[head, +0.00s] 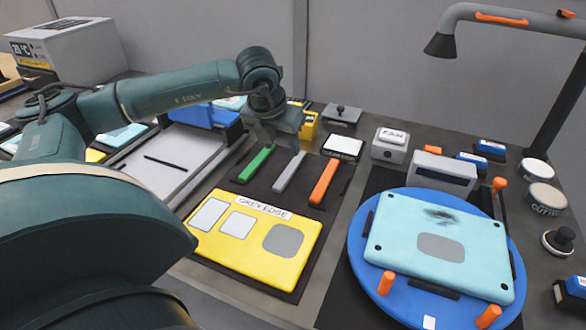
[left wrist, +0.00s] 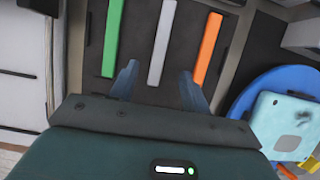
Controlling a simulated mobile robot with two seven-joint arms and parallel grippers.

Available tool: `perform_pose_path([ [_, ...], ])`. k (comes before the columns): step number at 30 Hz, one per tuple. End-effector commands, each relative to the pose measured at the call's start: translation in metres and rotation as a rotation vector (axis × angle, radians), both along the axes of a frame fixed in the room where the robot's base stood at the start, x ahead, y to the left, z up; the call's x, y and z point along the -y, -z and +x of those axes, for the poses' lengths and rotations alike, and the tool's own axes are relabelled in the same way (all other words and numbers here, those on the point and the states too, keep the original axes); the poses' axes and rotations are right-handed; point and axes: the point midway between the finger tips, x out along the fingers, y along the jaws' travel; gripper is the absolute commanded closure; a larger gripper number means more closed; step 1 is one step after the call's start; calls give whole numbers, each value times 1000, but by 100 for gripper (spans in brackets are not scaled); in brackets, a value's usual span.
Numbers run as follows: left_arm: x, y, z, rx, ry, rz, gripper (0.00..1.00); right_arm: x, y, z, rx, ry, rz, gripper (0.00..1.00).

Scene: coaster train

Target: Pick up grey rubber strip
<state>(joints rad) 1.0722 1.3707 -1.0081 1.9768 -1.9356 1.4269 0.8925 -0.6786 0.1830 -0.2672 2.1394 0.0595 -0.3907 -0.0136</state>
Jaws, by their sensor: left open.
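The grey rubber strip (head: 289,171) lies on a dark mat between a green strip (head: 257,163) and an orange strip (head: 323,181). In the left wrist view the grey strip (left wrist: 162,42) runs up and down, with its lower end between the two fingers. My left gripper (left wrist: 158,85) is open and empty, its fingers on either side of the strip's line. In the head view my left gripper (head: 272,136) hangs over the far side of the strips; its fingertips are hard to make out there. My right gripper is not in view.
A yellow panel labelled GREY EDGE (head: 252,236) lies in front of the strips. A blue turntable (head: 360,255) with a light blue panel (head: 440,246) stands at right, with orange pegs.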

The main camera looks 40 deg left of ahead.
Motion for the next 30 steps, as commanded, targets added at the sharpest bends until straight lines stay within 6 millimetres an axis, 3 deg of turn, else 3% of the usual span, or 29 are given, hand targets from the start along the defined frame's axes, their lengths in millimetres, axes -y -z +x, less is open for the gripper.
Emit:
perform_pose_path([
  [4,-3,25,9,-3,1,-1,53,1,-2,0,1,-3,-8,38],
  [13,-5,47,19,-2,2,-1,53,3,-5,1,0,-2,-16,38],
  [21,-9,83,32,-2,3,-2,53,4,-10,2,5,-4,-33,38],
  [30,-10,87,34,0,4,-2,54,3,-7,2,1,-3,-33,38],
])
